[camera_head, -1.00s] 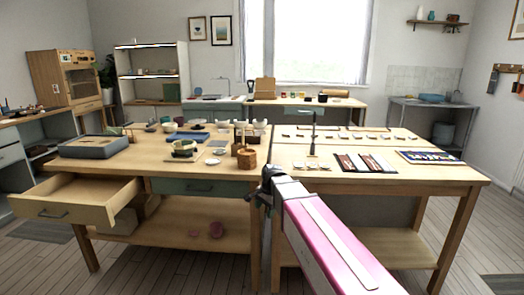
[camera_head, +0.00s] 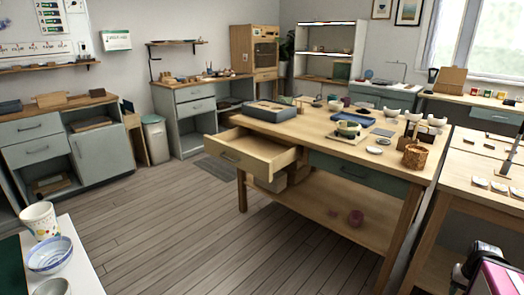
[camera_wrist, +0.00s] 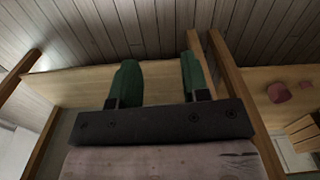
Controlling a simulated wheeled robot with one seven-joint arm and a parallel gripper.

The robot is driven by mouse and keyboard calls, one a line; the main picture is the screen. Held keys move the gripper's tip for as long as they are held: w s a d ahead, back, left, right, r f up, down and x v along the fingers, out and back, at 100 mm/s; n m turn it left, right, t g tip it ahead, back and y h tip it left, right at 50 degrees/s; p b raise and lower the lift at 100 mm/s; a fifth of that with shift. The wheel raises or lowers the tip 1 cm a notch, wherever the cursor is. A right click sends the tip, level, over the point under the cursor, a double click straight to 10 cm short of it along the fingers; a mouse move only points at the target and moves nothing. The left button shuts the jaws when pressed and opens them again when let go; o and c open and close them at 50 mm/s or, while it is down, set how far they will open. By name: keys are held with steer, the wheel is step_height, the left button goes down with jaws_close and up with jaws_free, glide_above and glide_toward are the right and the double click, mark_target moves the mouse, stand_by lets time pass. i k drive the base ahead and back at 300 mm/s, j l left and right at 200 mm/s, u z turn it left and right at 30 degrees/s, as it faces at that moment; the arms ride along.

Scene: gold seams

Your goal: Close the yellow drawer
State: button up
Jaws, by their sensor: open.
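The yellow drawer (camera_head: 244,155) is a pale wooden drawer that stands pulled out from the left end of the work table (camera_head: 324,134). Its inside looks empty and its handle faces the front left. My gripper (camera_wrist: 155,78) shows in the wrist view with two green fingers apart and nothing between them. In the head view, part of my pink arm shows at the lower right corner, well to the right of the drawer and apart from it. I cannot make out the drawer in the wrist view.
A green-fronted drawer (camera_head: 358,171) beside it is shut. A grey tray (camera_head: 270,111) and several bowls stand on the table. The plank floor (camera_head: 170,220) before the drawer is clear. A white table (camera_head: 82,273) with cups stands lower left.

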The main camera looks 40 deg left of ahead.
mark_target(254, 147)
steer(key=u, duration=2.1)
